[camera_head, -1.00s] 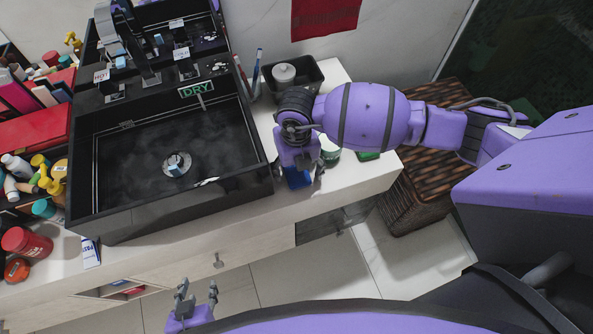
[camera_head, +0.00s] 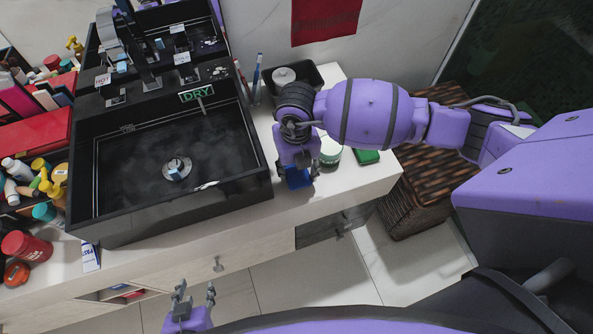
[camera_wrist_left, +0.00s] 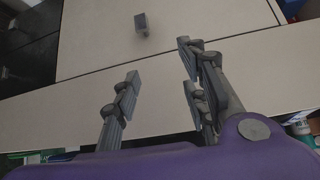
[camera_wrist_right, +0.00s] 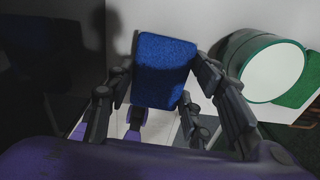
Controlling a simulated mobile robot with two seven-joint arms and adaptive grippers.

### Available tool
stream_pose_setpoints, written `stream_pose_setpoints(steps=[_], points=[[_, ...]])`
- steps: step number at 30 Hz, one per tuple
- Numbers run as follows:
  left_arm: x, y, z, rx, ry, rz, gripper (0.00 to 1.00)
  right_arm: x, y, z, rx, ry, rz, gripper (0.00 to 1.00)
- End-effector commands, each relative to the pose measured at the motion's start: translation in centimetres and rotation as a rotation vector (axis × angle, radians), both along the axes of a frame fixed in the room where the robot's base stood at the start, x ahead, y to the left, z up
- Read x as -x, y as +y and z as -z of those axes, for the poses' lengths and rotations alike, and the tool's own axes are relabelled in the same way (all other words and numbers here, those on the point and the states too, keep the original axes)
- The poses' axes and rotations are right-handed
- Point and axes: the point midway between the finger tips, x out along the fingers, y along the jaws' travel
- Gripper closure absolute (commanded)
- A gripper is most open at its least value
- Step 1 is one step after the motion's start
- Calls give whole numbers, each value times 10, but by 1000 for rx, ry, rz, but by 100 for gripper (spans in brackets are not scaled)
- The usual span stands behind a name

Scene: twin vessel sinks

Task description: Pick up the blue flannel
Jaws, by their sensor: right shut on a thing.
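The blue flannel (camera_head: 298,178) is a small folded block at the counter's front edge, right of the black sink. In the right wrist view the blue flannel (camera_wrist_right: 162,70) stands between the fingers, with its broad textured face toward the camera. My right gripper (camera_wrist_right: 163,85) is shut on it, one finger at each side. In the head view my right gripper (camera_head: 298,163) points down and hides part of the flannel. My left gripper (camera_head: 196,290) is open and empty, low in front of the cabinet. The left wrist view shows its fingers (camera_wrist_left: 158,65) apart.
The black sink (camera_head: 165,222) stands left of the right gripper. A round green-and-white tub (camera_head: 330,151) and a green block (camera_head: 366,157) are just right of it. A black tray (camera_head: 312,76) is behind. A wicker basket (camera_head: 420,205) stands right of the counter.

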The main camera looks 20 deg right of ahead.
Motion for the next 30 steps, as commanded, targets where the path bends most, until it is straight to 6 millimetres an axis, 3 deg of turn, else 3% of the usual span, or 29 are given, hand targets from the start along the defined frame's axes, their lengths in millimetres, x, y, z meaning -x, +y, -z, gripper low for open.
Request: stream_pose_setpoints(steps=[2,11,21,30], points=[[1,0,-2,2,-1,-4,60,3,2,-17,-2,-4,-3,70],[-3,-5,-9,14,-10,-10,60,49,18,-74,-2,-5,-5,70],[-5,-6,-9,14,-9,-6,60,109,40,-98,-3,-1,-4,70],[-4,-3,-9,5,-7,6,60,131,48,-108,-1,1,-1,70]])
